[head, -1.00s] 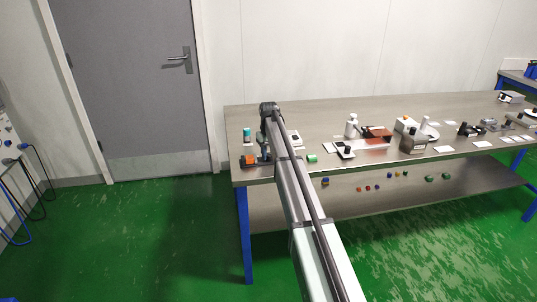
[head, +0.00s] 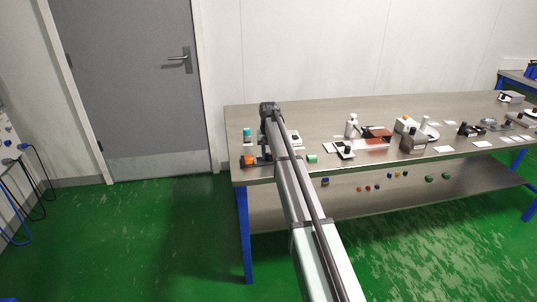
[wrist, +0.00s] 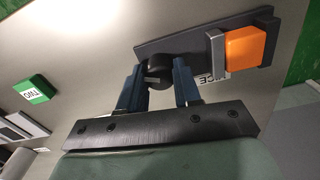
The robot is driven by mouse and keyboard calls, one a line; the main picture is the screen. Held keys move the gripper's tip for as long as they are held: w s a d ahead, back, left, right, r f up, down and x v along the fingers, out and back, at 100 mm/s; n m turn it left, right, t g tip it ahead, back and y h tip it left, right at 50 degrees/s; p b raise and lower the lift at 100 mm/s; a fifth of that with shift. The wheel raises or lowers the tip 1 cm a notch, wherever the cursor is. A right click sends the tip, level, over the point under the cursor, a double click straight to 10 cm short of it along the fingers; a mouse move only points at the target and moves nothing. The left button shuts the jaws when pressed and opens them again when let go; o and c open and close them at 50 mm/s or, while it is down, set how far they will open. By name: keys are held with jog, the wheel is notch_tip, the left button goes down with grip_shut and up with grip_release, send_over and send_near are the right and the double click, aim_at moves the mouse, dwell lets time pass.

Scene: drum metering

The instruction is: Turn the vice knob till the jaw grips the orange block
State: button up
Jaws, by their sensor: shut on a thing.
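The vice shows in the wrist view as a dark grey base (wrist: 185,42) with a light grey jaw plate (wrist: 216,56) and an orange block (wrist: 245,48) beside it. The block sits between the plate and the dark end stop; the plate looks against the block or very close, and I cannot tell the contact. The black vice knob (wrist: 159,68) is between the blue fingers of my gripper (wrist: 160,80), which is shut on it. In the head view the orange block (head: 249,159) is at the bench's near left corner, and my arm partly hides the vice.
A teal-topped item (head: 247,134) stands behind the vice. Several other fixtures stand along the bench (head: 320,112) to the right. The bench's left edge is close to the vice.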

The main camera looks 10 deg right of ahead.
aim_at(268, 154)
jog(key=shift+s, duration=0.1)
jog(key=o, duration=1.1)
jog(key=shift+c, duration=0.2)
notch_tip(268, 154, up, 14)
jog(key=shift+f, duration=0.1)
